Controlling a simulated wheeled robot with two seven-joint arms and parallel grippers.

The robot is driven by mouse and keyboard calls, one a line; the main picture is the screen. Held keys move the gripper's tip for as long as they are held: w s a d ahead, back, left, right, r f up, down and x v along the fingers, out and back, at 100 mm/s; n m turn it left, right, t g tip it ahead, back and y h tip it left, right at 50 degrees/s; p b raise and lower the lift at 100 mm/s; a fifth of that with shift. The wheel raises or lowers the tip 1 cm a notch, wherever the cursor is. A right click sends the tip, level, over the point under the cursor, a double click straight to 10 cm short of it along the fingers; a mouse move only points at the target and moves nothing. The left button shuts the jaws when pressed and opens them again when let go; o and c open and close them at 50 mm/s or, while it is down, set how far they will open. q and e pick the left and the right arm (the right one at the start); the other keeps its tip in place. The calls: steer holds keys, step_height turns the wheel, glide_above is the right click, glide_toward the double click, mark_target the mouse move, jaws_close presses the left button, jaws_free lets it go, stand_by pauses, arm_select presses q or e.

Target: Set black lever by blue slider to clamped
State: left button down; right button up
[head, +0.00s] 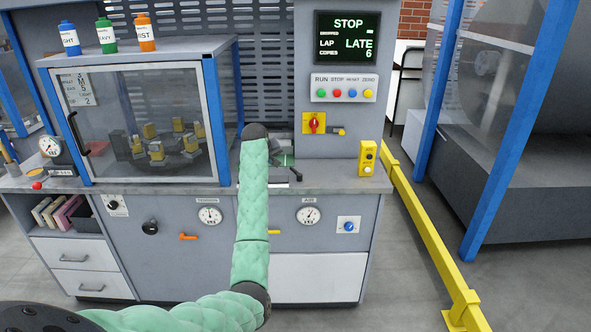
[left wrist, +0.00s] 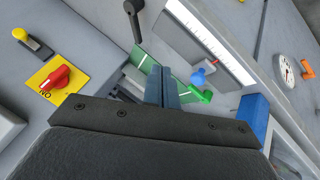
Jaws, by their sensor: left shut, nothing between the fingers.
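In the left wrist view, my left gripper (left wrist: 163,74) is shut and empty, its fingers together over a green plate (left wrist: 142,60). A black lever (left wrist: 134,20) with a dark knob stands beyond the fingertips at the top, apart from them. A small blue piece (left wrist: 199,77), apparently the slider, sits beside a white scale, right of the fingers. In the head view, my arm's green sleeve hides the gripper and much of this fixture; a black lever end (head: 297,175) shows right of the sleeve. My right gripper is not in view.
A yellow plate with a red rotary switch (left wrist: 54,78) is on the panel at left. In the head view, the glass-fronted cabinet (head: 93,122) is left of my arm and a yellow button box (head: 367,158) is right.

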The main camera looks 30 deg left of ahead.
arm_select(q)
steer(key=p, duration=0.4)
glide_toward(285, 177)
steer(key=shift+n, duration=0.3)
steer(key=w+a+f, duration=0.1)
steer(key=w+f, duration=0.1)
steer(key=w+a+f, duration=0.1)
steer(key=w+f, duration=0.1)
steer(key=shift+a+f, duration=0.15)
steer(key=shift+a, duration=0.05)
steer(key=shift+w+d+p, duration=0.3)
steer(key=shift+w+p, duration=0.05)
steer(key=shift+w, duration=0.2)
steer(key=shift+w+d+p, duration=0.3)
steer(key=shift+w+d, duration=0.05)
steer(key=shift+w, duration=0.2)
steer(key=shift+w+d, duration=0.25)
steer(key=shift+w, duration=0.3)
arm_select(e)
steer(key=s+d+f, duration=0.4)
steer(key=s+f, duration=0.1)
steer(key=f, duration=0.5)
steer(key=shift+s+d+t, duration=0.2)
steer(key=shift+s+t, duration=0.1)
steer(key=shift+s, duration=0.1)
arm_select(q)
steer(key=shift+w+f, duration=0.1)
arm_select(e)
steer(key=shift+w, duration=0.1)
